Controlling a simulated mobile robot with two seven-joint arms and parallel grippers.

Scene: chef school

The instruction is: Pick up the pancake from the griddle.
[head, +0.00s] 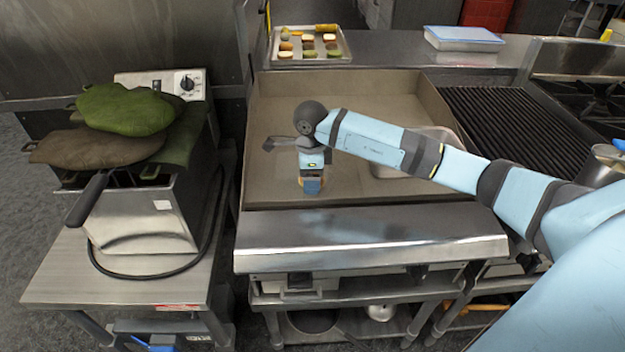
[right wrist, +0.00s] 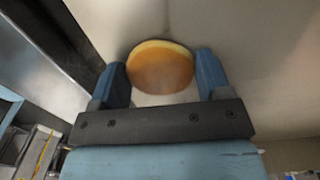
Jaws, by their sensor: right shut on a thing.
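The griddle (head: 415,90) is a wide flat steel plate with raised back and side walls, in the middle of the head view. My right gripper (head: 311,186) points down over the left half of its plate. In the right wrist view, the round golden-brown pancake (right wrist: 160,68) sits between the two blue fingers of my right gripper (right wrist: 162,75), which are shut on it. In the head view only a small orange edge of the pancake shows beside the fingers. I cannot tell whether it touches the plate. My left gripper is not in view.
A tray (head: 288,62) of small food pieces stands behind the griddle. A metal pan (head: 440,134) lies on the griddle's right, partly behind my arm. A fryer (head: 150,215) with green and brown cloth-like pieces (head: 125,109) on top stands left. A ribbed grill (head: 505,120) is right.

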